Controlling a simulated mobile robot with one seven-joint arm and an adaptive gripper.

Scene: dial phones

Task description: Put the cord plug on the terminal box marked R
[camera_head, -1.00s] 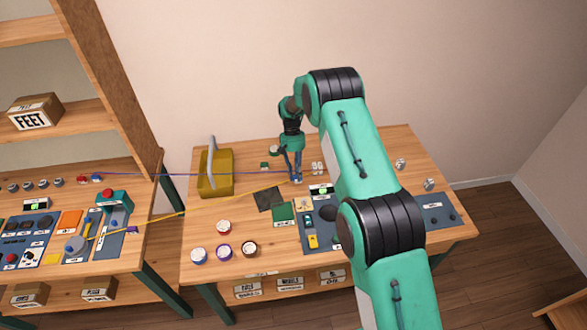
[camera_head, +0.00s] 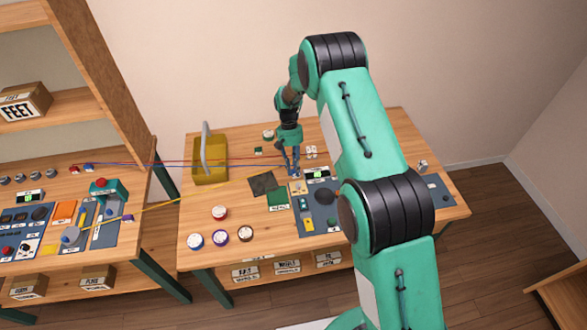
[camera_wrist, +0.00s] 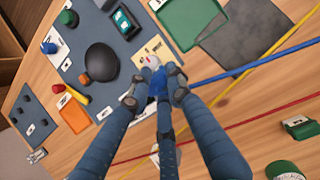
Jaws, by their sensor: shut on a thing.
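My gripper (camera_head: 290,163) is over the back middle of the right table, pointing down. In the wrist view my gripper (camera_wrist: 157,86) is shut on a small blue piece (camera_wrist: 158,80), which seems to be the cord plug. A blue cord (camera_wrist: 235,77) leads up to it, and also runs left in the head view (camera_head: 200,166). A beige card or plate (camera_wrist: 153,50) lies just beyond the fingertips, with a small white and red piece partly hidden by them. Small white blocks (camera_head: 311,152) stand right of the gripper. I cannot read an R on any of them.
A red cord (camera_wrist: 290,107) and a yellow cord (camera_wrist: 288,50) cross the table too. A yellow bin (camera_head: 210,172) stands at the left. A green tray (camera_wrist: 190,25), a dark mat (camera_wrist: 240,45) and a blue-grey panel with parts (camera_wrist: 75,45) lie near the gripper.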

